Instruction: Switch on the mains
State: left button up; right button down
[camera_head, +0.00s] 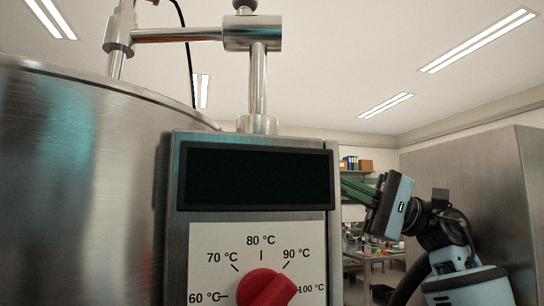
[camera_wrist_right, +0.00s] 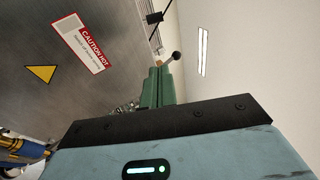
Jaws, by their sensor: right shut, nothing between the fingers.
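The control box (camera_head: 183,225) fills the middle of the head view, with a dark display (camera_head: 260,176) and a red temperature knob (camera_head: 267,289) below it. My right gripper (camera_head: 346,186) is at the box's right side; its green fingers are shut and empty, with their tips partly hidden behind the box edge. In the right wrist view the green fingers (camera_wrist_right: 158,76) point at a small black ball-ended lever (camera_wrist_right: 174,57) just past the tips. Whether they touch, and whether this lever is the mains switch, I cannot tell. My left gripper is not in view.
A large steel tank (camera_head: 80,180) stands at the left, with a pipe (camera_head: 180,34) above. The right wrist view shows a metal wall with a caution label (camera_wrist_right: 80,42) and a yellow triangle (camera_wrist_right: 42,74). A grey cabinet (camera_head: 480,180) stands behind my right arm.

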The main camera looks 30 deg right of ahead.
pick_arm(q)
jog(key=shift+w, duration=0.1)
pick_arm(e)
jog(key=shift+w+r, duration=0.1)
jog(key=shift+a, duration=0.1)
